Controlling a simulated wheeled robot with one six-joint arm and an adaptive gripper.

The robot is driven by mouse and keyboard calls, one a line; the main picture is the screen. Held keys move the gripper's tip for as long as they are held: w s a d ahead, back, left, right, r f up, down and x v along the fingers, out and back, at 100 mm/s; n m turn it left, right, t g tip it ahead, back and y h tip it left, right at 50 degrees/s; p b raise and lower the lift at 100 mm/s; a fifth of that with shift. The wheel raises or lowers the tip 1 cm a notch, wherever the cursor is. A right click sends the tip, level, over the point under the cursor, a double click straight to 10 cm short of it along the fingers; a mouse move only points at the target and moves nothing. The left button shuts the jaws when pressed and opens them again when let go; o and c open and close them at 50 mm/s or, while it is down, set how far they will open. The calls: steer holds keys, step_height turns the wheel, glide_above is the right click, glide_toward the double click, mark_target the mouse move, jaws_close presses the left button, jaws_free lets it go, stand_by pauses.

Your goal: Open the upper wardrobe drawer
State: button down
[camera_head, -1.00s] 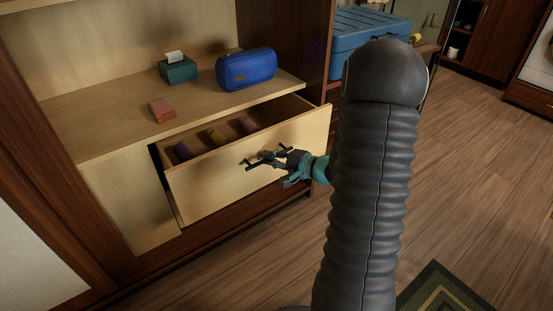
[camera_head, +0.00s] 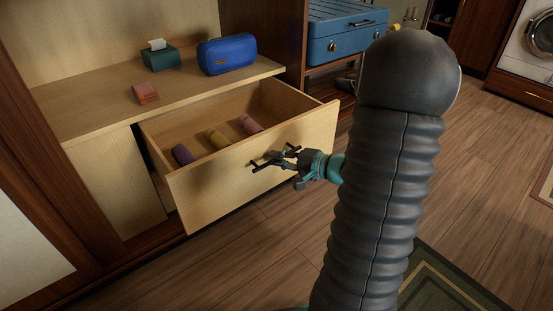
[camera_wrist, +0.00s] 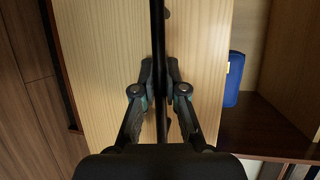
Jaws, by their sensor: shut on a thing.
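The light-wood wardrobe drawer (camera_head: 215,192) stands well out from the wardrobe in the head view, with its inside visible. A purple roll (camera_head: 182,154), a yellow roll (camera_head: 217,138) and a pink roll (camera_head: 250,124) lie in it. My gripper (camera_head: 276,160) is at the dark bar handle on the drawer front. In the wrist view my gripper (camera_wrist: 160,75) has its fingers closed on both sides of the dark handle (camera_wrist: 158,30), which runs up the picture in front of the drawer front (camera_wrist: 100,60).
On the shelf above the drawer are a green tissue box (camera_head: 160,57), a blue pouch (camera_head: 228,54) and a reddish stack (camera_head: 145,93). A blue case (camera_head: 345,35) stands on a rack at the right. Open wooden floor (camera_head: 270,250) lies before the drawer.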

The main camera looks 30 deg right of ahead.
steer(key=c, duration=1.2)
jaws_free()
steer(key=shift+s+d, duration=0.1)
steer(key=v, duration=1.1)
steer(key=shift+s+d, duration=0.2)
steer(key=shift+s, duration=0.15)
steer(key=shift+r, duration=0.1)
